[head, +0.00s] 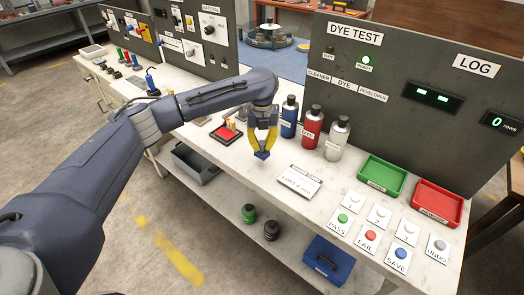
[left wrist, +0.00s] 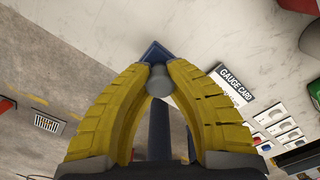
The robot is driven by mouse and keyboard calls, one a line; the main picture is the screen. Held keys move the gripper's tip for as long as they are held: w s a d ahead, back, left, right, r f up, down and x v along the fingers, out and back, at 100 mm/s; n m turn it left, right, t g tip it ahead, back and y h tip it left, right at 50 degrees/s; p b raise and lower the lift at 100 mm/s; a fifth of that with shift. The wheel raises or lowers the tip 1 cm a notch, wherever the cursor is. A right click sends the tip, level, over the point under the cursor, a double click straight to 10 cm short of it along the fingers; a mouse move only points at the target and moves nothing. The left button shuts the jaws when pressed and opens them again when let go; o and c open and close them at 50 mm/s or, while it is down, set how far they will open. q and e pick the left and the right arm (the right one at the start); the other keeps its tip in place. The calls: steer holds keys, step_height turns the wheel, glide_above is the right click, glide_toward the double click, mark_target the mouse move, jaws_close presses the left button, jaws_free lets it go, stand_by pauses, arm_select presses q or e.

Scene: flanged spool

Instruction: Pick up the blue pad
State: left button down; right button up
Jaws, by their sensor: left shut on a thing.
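The blue pad (head: 262,155) is a small blue square piece below the fingertips of my left gripper (head: 263,146) in the head view. My left gripper has yellow fingers and is shut on the pad's grey knob (left wrist: 158,79). In the left wrist view the blue pad (left wrist: 155,52) shows just beyond the fingertips. My right gripper is not in view.
Blue (head: 289,117), red (head: 311,126) and white (head: 337,138) bottles stand behind the gripper. A red-and-black tray (head: 226,132) lies left, a gauge card (head: 299,181) right. Green (head: 382,176) and red (head: 436,203) trays and several button cards are farther right.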

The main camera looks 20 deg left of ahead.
mark_target(262, 142)
arm_select(q)
step_height(262, 142, up, 16)
stand_by(0.4)
